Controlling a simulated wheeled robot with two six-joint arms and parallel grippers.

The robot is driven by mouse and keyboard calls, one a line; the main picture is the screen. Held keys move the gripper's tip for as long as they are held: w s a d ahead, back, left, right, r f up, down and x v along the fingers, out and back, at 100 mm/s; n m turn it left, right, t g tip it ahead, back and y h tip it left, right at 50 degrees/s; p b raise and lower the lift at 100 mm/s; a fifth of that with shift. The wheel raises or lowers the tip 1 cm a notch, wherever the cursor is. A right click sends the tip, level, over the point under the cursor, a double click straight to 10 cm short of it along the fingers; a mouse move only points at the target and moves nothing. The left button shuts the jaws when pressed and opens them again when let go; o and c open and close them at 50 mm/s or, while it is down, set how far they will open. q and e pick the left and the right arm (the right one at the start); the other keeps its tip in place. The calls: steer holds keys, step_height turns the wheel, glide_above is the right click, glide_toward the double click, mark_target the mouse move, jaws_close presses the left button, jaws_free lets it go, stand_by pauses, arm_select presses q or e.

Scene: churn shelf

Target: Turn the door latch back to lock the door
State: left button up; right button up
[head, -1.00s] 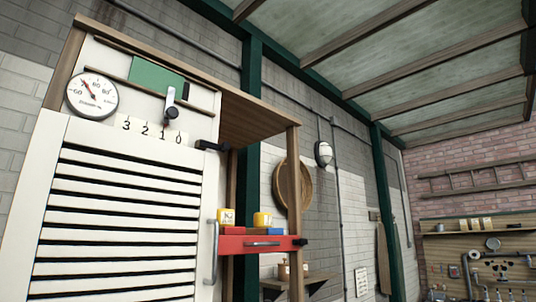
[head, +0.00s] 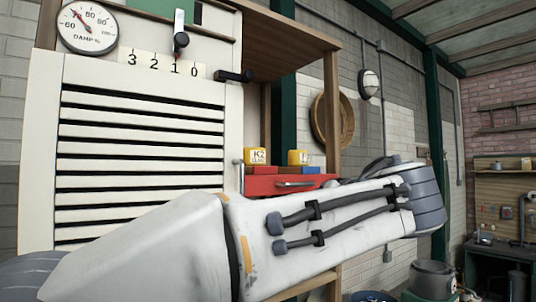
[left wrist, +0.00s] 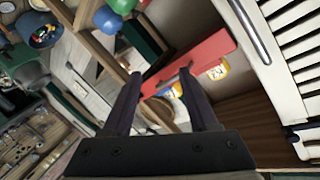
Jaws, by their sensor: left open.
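The white louvred door (head: 45,150) appears shut in the head view. Its black latch (head: 234,76) lies roughly level across the door's top right corner and the frame. In the left wrist view, a dark piece at the right edge looks like the latch (left wrist: 298,130), beside the door (left wrist: 299,58). My left gripper (left wrist: 162,75) is open and empty, its fingers apart from the latch and pointing towards the red drawer. In the head view my left arm crosses the lower part, and its gripper cannot be made out. My right gripper is not in view.
A wooden post (head: 333,110) bounds the shelf. A damp gauge (head: 87,27) and a lever (head: 181,40) over a number strip sit above the door.

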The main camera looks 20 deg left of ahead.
arm_select(q)
step_height(320, 180, up, 15)
steer(key=s+a+n+t+y, duration=0.2)
steer(key=n+y, duration=0.3)
steer(key=n, duration=0.1)
steer(key=n+g+y+p, duration=0.1)
steer(key=n+g+y, duration=0.1)
steer(key=n+y, duration=0.3)
glide_toward(251, 74)
steer(key=shift+n, duration=0.3)
steer(key=p+x, duration=0.5)
steer(key=x, duration=0.2)
steer(key=shift+s+r+p, duration=0.1)
steer(key=shift+r+p, duration=0.05)
steer(key=shift+p, duration=0.25)
steer(key=shift+w+a+p, duration=0.3)
steer(key=shift+w+a, duration=0.1)
steer(key=shift+a, duration=0.1)
jaws_close()
